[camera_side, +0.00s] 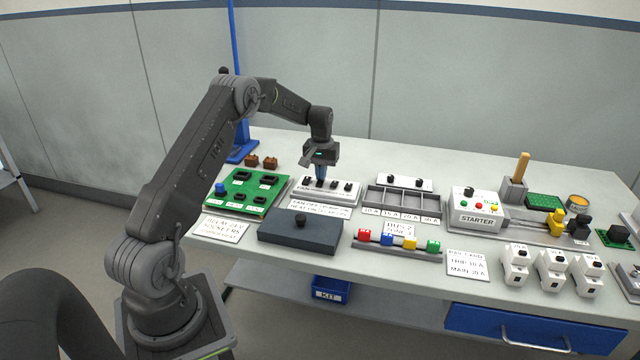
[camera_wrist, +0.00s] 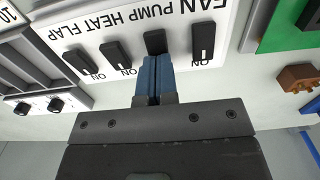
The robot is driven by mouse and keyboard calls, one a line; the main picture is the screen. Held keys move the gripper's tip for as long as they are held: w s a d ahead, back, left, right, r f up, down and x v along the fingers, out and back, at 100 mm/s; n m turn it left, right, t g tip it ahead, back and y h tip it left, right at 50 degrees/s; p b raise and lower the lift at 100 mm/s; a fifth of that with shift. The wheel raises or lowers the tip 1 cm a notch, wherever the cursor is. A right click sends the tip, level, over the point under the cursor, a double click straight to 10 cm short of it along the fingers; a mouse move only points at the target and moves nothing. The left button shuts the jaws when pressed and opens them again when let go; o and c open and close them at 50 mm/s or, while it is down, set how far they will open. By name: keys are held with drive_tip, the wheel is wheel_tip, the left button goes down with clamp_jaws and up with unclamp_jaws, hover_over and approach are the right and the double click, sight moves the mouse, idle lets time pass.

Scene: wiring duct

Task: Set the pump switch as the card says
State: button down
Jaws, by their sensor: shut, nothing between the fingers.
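The white switch panel (camera_side: 345,193) stands at the back left of the bench with a row of black rocker switches. In the wrist view its lettering (camera_wrist: 150,18) is upside down and reads FAN, PUMP, HEAT, FLAP from right to left. The pump switch (camera_wrist: 155,40) is second from the right. My gripper (camera_wrist: 156,62) is shut and empty, its blue fingertips at the near end of the pump switch, partly hiding it; I cannot tell whether they touch. My gripper also shows over the panel in the side view (camera_side: 320,178). A printed card (camera_side: 320,209) lies before the panel, its text too small to read surely.
A green relay board (camera_side: 243,190) is left of the panel and a grey divided tray (camera_side: 400,201) is to its right. A dark grey block with a knob (camera_side: 300,232) stands in front. The starter box (camera_side: 475,212) is further right.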

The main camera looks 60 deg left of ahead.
drive_tip(key=shift+f, duration=0.3)
drive_tip(key=shift+r, duration=3.6)
